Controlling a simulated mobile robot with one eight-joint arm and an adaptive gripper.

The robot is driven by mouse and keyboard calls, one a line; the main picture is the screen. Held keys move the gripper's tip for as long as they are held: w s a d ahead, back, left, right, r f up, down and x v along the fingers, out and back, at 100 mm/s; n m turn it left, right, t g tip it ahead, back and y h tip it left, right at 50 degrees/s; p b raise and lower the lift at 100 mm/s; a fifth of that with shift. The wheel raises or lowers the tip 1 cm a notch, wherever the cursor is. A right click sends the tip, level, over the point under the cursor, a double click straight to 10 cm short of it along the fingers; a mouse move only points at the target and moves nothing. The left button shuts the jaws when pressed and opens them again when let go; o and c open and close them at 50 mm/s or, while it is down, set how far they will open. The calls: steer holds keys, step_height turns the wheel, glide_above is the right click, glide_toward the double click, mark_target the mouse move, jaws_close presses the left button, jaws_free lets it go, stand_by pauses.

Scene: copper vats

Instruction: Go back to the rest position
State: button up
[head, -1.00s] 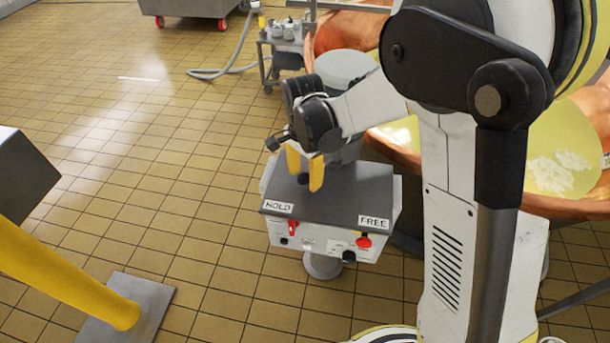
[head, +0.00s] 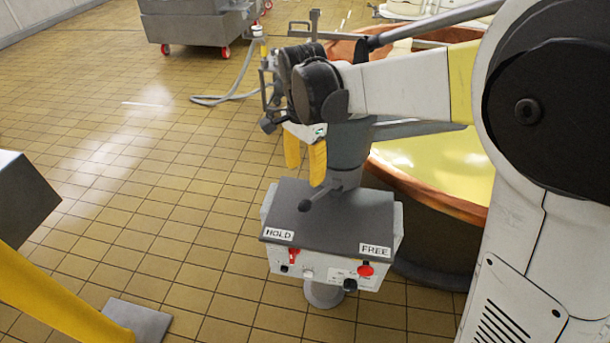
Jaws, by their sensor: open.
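My gripper (head: 305,173) is in the head view, its two yellow fingers apart and pointing down, with nothing between them. It hangs above the back of a control box (head: 322,272) with a dark sloped top, clear of it. The box carries a HOLD label on the left and a FREE label on the right. A dark lever with a knob (head: 305,205) stands on the top, below my fingertips. A red switch (head: 293,256) and a red knob (head: 366,271) sit on its front. My arm reaches in from the right.
A copper vat (head: 440,190) with yellowish liquid stands behind and right of the box. A grey wheeled bin (head: 197,25) and a hose (head: 232,92) are at the back. A yellow post (head: 55,308) with a grey foot is at the lower left. Tiled floor at left is clear.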

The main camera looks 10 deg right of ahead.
stand_by(0.3)
steer(key=s+d+r+n+t, duration=0.2)
steer(key=s+d+n, duration=0.3)
steer(key=s, duration=0.3)
steer(key=s+d+r+n+t, duration=0.2)
steer(key=s+d+n+t, duration=0.3)
steer(key=s+d, duration=0.2)
steer(key=shift+s+d+r+n, duration=0.4)
steer(key=shift+s, duration=0.7)
stand_by(0.6)
